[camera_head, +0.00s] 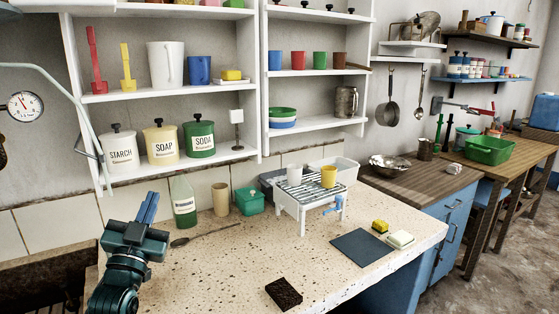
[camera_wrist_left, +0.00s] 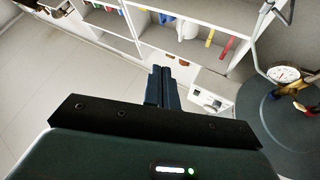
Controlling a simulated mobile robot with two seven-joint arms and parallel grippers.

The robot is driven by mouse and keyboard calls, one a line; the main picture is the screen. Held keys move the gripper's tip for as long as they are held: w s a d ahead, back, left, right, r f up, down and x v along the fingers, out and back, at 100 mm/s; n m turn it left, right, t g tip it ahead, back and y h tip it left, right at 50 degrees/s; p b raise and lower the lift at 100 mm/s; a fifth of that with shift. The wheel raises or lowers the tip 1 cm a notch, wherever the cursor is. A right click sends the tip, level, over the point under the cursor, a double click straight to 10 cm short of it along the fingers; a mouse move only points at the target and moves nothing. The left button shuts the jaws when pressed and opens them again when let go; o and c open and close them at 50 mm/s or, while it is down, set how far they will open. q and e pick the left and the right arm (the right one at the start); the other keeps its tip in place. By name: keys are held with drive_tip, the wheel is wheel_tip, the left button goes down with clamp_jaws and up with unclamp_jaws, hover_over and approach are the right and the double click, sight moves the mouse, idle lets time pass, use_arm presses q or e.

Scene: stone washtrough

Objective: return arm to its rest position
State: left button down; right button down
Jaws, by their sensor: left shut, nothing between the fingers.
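My left gripper (camera_head: 148,207) is at the left of the head view, above the left end of the speckled stone counter (camera_head: 225,270). Its fingers point up and lie together, with nothing between them. In the left wrist view the fingers (camera_wrist_left: 162,85) also show closed and empty, with the white shelves beyond them. My right gripper is not in either view.
A white rack (camera_head: 308,203) with two cups stands at the back. A dark sponge block (camera_head: 284,293) lies in front. Shelves (camera_head: 180,90) with canisters hang above. The counter's middle is mostly clear.

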use_arm(q)
drive_tip(key=s+d+f+g+h, duration=0.1)
drive_tip(key=s+d+f+g, duration=0.2)
drive_tip(key=f, duration=0.5)
drive_tip(key=s+d+f+g+p, duration=0.1)
drive_tip(key=s+d+f+g, duration=0.1)
drive_tip(key=s+f, duration=0.4)
drive_tip(key=s+d+f+g+h, duration=0.1)
drive_tip(key=s+d+f+g, duration=0.15)
drive_tip(key=f, duration=0.65)
drive_tip(key=s+d+f+g, duration=0.2)
drive_tip(key=s+f, duration=0.3)
drive_tip(key=s, duration=0.3)
drive_tip(key=s+d+f+n+g, duration=0.1)
drive_tip(key=s+d+f+g, duration=0.1)
drive_tip(key=s+f, duration=0.4)
drive_tip(key=s+g, duration=0.1)
drive_tip(key=s, duration=0.2)
drive_tip(key=shift+s+n+g+p, duration=0.25)
drive_tip(key=shift+n+g+p, duration=0.05)
drive_tip(key=shift+g+p, duration=0.1)
